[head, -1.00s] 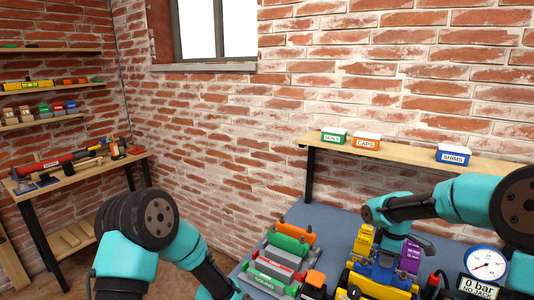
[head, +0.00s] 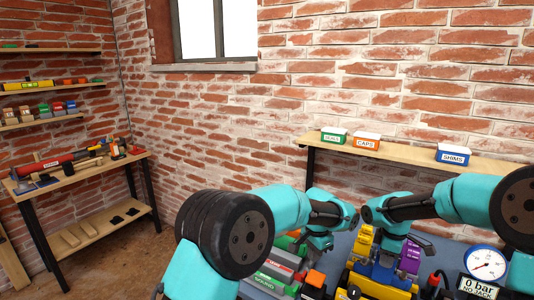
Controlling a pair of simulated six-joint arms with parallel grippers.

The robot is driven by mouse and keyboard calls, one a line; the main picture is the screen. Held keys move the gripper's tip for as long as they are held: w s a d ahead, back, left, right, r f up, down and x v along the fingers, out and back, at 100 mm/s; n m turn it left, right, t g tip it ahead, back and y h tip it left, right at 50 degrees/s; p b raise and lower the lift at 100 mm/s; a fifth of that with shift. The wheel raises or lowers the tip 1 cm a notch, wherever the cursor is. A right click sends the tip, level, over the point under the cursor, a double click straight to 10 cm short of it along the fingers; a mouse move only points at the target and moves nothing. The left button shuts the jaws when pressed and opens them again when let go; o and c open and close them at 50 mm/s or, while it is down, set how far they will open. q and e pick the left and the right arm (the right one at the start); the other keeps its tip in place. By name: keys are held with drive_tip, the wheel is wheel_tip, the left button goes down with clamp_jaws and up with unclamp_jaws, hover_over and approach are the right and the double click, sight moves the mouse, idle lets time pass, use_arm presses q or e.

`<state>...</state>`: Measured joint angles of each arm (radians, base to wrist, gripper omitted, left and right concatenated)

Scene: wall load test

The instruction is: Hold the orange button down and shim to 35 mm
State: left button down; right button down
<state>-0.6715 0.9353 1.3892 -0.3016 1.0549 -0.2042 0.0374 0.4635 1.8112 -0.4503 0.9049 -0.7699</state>
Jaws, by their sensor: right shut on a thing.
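An orange button (head: 315,278) sits on a dark box at the front of the bench. My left gripper (head: 319,243) hangs above and behind it in the picture, apart from it; its finger opening is too small to tell. My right gripper (head: 420,243) points down over the yellow-and-blue fixture (head: 378,284), close to a purple block (head: 409,258). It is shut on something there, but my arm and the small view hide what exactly. A yellow block (head: 364,240) stands at the fixture's left.
A gauge (head: 487,263) and a display (head: 485,286) reading 0 bar stand at the right. A blue SHIMS box (head: 453,155) is on the back shelf.

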sight(316, 277)
use_arm(q)
drive_tip(key=shift+s+d+r, duration=0.1)
drive_tip(key=shift+d+r, duration=0.5)
drive_tip(key=shift+r, duration=0.05)
drive_tip(key=shift+f, duration=0.1)
drive_tip(key=shift+f, duration=3.4)
drive_tip(key=shift+f, duration=2.45)
use_arm(e)
drive_tip(key=shift+f, duration=2.15)
